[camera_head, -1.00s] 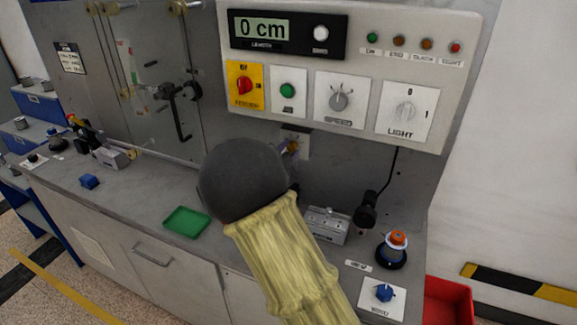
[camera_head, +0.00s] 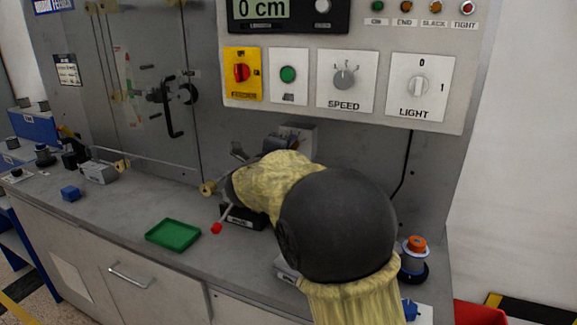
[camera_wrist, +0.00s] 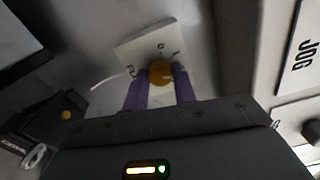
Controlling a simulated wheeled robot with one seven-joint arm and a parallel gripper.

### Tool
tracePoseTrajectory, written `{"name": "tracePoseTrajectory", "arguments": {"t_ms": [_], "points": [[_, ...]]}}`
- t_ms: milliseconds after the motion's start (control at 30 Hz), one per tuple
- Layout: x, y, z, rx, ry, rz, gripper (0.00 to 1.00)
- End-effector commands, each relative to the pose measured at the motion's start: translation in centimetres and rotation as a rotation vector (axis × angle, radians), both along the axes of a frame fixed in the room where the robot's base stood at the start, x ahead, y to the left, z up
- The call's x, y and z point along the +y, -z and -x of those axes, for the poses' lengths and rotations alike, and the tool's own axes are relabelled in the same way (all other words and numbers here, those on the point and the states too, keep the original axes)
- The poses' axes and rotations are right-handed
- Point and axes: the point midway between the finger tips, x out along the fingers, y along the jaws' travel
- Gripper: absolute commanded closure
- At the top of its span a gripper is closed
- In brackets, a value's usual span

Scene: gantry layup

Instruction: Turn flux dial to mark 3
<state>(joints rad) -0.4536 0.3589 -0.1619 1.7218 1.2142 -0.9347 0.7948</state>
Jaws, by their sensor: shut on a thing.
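The flux dial appears to be the round orange-yellow knob (camera_wrist: 160,71) on a white plate (camera_wrist: 143,45) in the wrist view. Small marks show around it, too small and blurred to read. The purple fingers of my gripper (camera_wrist: 160,80) stand at both sides of the knob and are shut on it. In the head view only a grey-white part of the plate (camera_head: 303,131) shows on the wall below the control panel. My arm and gripper body hide the knob and fingertips there.
The control panel (camera_head: 385,112) with its speed and light knobs overhangs just above my arm. A small device with a red-tipped lever (camera_head: 216,228) is close to my forearm. A green tray (camera_head: 173,234) lies on the bench. An orange-topped spool (camera_head: 415,246) stands right of my arm.

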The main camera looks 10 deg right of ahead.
Motion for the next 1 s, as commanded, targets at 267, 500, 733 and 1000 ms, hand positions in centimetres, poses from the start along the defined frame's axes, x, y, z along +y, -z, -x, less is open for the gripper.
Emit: {"name": "tracePoseTrajectory", "arguments": {"t_ms": [267,500,733,1000], "points": [[-0.12,0.78,0.03,-0.140,0.002,-0.226,0.96],[-0.07,0.77,0.02,-0.258,0.002,-0.419,0.96],[-0.07,0.64,0.01,-0.355,0.001,-0.579,0.96],[-0.06,0.42,-0.01,-0.424,0.003,-0.693,0.96]]}}
